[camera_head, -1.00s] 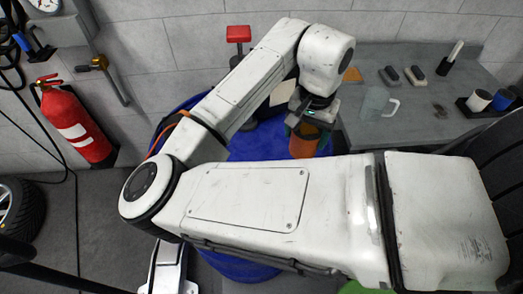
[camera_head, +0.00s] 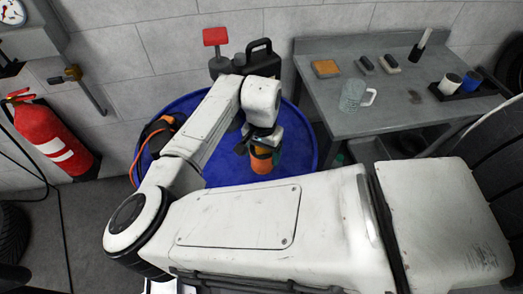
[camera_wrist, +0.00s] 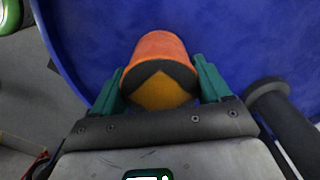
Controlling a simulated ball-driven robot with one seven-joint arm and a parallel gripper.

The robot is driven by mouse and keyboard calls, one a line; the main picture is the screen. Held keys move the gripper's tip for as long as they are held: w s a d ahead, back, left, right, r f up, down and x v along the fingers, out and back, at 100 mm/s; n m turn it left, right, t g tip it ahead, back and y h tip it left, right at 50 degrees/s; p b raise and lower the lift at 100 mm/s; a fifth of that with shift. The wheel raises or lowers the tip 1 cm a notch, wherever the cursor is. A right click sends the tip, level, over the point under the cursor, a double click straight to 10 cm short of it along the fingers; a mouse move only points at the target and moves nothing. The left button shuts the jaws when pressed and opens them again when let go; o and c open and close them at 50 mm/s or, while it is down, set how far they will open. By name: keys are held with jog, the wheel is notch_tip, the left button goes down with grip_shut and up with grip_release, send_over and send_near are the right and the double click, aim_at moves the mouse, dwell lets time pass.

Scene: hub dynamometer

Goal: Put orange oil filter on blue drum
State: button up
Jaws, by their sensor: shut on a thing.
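The orange oil filter (camera_head: 262,161) is a short orange cylinder held between the two green fingers of my gripper (camera_wrist: 162,85). The filter also shows in the wrist view (camera_wrist: 160,50), with a dark and yellow end toward the camera. The blue drum (camera_head: 220,172) is wide and round with a raised rim, and its top lies beneath the gripper and filter. In the wrist view the blue top (camera_wrist: 230,40) fills most of the background. I cannot tell whether the filter touches the drum. My arm hides the drum's near side.
On the drum are an orange-and-black tool (camera_head: 158,135) at left and dark containers (camera_head: 258,55) with a red-topped object (camera_head: 215,37) at the back. A grey table (camera_head: 385,115) at right holds a glass mug (camera_head: 354,95), an orange block and cups. A fire extinguisher (camera_head: 52,135) stands left.

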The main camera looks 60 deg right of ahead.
jog(key=shift+a, duration=0.15)
jog(key=o, duration=0.8)
jog(key=shift+w, duration=0.1)
jog(key=o, duration=0.4)
jog(key=shift+w+a, duration=0.2)
jog(key=shift+r, duration=0.15)
notch_tip(320, 180, up, 12)
jog(key=shift+b, duration=0.55)
